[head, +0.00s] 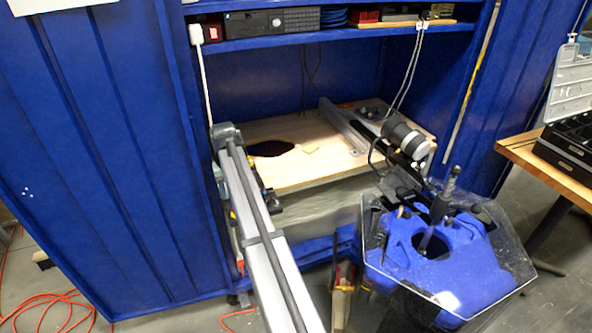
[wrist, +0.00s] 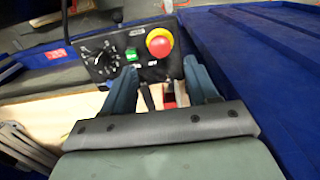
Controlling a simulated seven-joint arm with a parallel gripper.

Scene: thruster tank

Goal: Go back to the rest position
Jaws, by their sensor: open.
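My gripper (wrist: 158,72) is open in the wrist view, with its two blue-grey fingers spread apart and nothing visibly held between them. Just beyond the fingertips is a black control box (wrist: 118,52) with a dial, a green button and a red emergency-stop knob (wrist: 159,42) on a yellow base. I cannot tell whether the fingers touch the box. In the head view, my arm reaches from the bottom centre up to the left front of the cabinet. The gripper itself is not clearly visible there.
A wooden worktop (head: 300,170) lies inside the blue cabinet (head: 90,150), with a dark cut-out and a metal rail. A blue tank (head: 440,265) with a clear hexagonal rim stands at the right front. A wooden table (head: 545,165) is at far right. Orange cable (head: 60,305) lies on the floor.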

